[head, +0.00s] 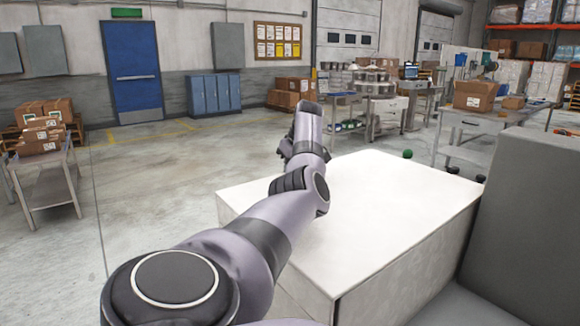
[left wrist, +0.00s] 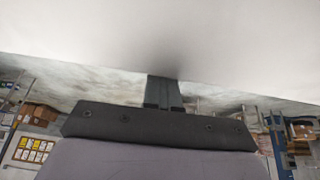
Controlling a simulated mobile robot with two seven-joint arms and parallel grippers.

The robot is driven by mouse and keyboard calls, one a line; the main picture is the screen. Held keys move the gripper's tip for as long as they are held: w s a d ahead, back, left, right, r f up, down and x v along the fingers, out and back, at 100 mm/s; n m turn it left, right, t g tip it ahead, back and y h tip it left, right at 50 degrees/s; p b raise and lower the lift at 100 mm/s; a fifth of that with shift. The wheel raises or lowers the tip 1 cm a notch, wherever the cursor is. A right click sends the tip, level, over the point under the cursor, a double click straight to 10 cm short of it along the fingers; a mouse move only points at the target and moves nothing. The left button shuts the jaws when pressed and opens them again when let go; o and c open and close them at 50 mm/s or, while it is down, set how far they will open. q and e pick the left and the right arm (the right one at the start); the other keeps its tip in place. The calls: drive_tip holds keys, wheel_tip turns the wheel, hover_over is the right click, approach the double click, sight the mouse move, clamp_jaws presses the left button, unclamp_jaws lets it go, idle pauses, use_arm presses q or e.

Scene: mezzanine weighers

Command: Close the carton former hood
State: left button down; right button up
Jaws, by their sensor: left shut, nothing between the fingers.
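A large box-shaped body with a flat white top (head: 390,215) stands in front of me in the head view. I take it for the carton former, but cannot tell which part is its hood. My left arm reaches forward along its left side, and its far end is beyond the top's left back edge. The left gripper (left wrist: 163,92) shows in the left wrist view, fingers together and empty. Its tips are at or very near a broad pale surface (left wrist: 200,35), with a dark shadow around them; contact is unclear. My right gripper is not in view.
A grey upright panel (head: 535,190) rises at the right of the white top. Open concrete floor (head: 150,200) lies to the left. A table with cartons (head: 40,135) stands far left, and a workbench with a carton (head: 475,95) stands at the right back.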

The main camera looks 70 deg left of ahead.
use_arm(q)
drive_tip(key=shift+w+d+f, duration=0.15)
drive_tip(key=shift+d+f, duration=0.2)
drive_tip(key=shift+f, duration=0.05)
drive_tip(key=v, duration=0.7)
drive_tip(key=shift+a+r, duration=0.2)
drive_tip(key=shift+r, duration=0.25)
drive_tip(key=shift+s, duration=0.2)
